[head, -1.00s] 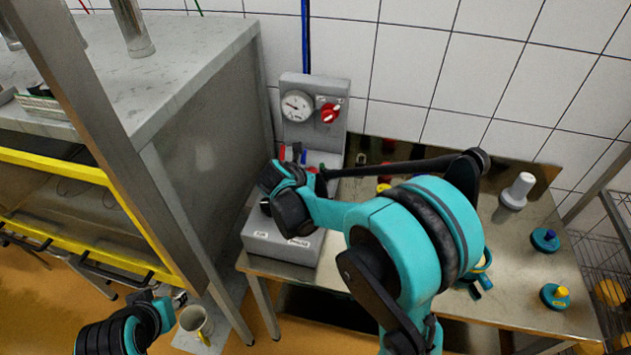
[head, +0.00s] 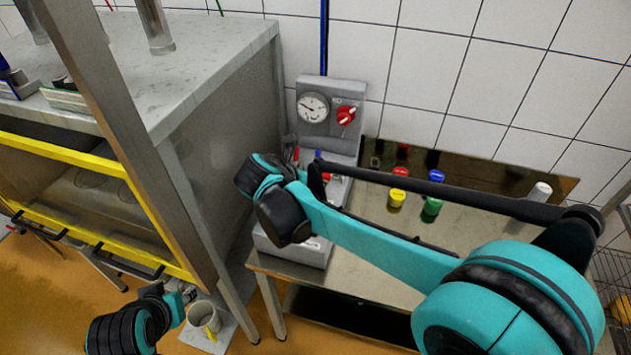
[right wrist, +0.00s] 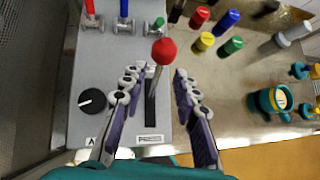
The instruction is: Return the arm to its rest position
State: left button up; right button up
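My right arm (head: 370,240) reaches in the head view from the lower right to the grey control box. In the right wrist view my right gripper (right wrist: 156,78) is open, its fingers apart on either side of a lever with a red knob (right wrist: 163,51). The lever rises from a slot in the grey box (right wrist: 120,60) marked PRESS. I cannot tell whether a finger touches it. In the head view the right fingers are hidden behind the wrist. My left gripper (head: 183,294) is low at the left, near a white mug (head: 203,318); its fingers are too small to read.
A gauge panel with a red knob (head: 346,115) stands behind the box. Yellow (head: 397,198), green (head: 432,206), red and blue pieces stand on the metal table. A marble-topped cabinet (head: 215,60) closes off the left.

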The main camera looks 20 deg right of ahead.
dwell(0.3)
jog(key=s+f+m+y+b, duration=0.1)
jog(key=s+f+m+y, duration=0.2)
jog(key=s+m, duration=0.6)
jog(key=s+d+f+m+t+y+b, duration=0.1)
jog(key=s+f+m+y, duration=0.2)
jog(key=s+m, duration=0.7)
jog(key=f+m, duration=0.1)
jog(key=m, duration=0.7)
jog(key=shift+y+b, duration=0.35)
jog(key=shift+y, duration=0.05)
